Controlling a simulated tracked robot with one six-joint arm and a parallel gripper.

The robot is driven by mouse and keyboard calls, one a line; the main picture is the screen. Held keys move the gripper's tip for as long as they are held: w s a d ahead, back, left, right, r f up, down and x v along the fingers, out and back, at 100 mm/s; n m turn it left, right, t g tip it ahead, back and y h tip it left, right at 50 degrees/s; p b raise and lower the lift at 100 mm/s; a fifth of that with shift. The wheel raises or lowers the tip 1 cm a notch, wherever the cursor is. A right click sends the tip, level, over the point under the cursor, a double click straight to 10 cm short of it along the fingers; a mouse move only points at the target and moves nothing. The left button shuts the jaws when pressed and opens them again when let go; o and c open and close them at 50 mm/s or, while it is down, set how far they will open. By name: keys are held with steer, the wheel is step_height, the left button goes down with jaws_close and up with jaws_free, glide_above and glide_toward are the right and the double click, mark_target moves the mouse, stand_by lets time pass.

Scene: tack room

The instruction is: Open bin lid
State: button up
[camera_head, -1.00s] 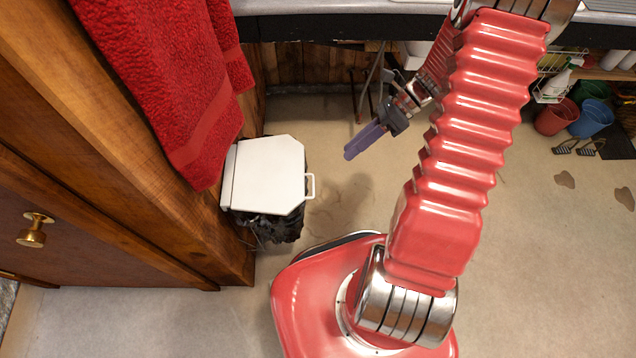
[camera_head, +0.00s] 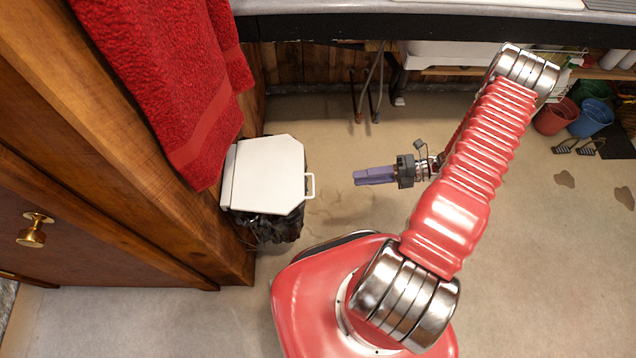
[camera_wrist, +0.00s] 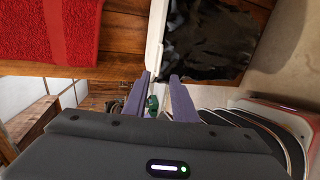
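The bin stands against the wooden cabinet in the head view, with a flat white lid (camera_head: 268,175) lying shut on top. A white loop handle (camera_head: 311,186) sticks out from the lid's right edge. The black bag-lined body (camera_head: 272,227) shows below the lid. My gripper (camera_head: 357,177) is to the right of the handle, apart from it, its purple fingers pointing left at the bin. In the wrist view my gripper (camera_wrist: 160,78) has its two fingers apart with nothing between them. The white lid edge (camera_wrist: 157,30) and the dark bag (camera_wrist: 210,42) lie beyond the fingertips.
A red towel (camera_head: 165,75) hangs from the wooden cabinet (camera_head: 120,190) beside and above the bin. A counter (camera_head: 400,22) runs along the back. Red and blue buckets (camera_head: 593,118) stand at the back right. The floor between bin and gripper is clear.

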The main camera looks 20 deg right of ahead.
steer(key=shift+a+f, duration=0.1)
stand_by(0.3)
steer(key=x, duration=1.3)
steer(key=shift+a, duration=0.3)
steer(key=shift+w, duration=0.1)
steer(key=shift+c, duration=0.4)
jaws_close()
steer(key=shift+f, duration=0.1)
stand_by(0.4)
steer(key=shift+d, duration=0.1)
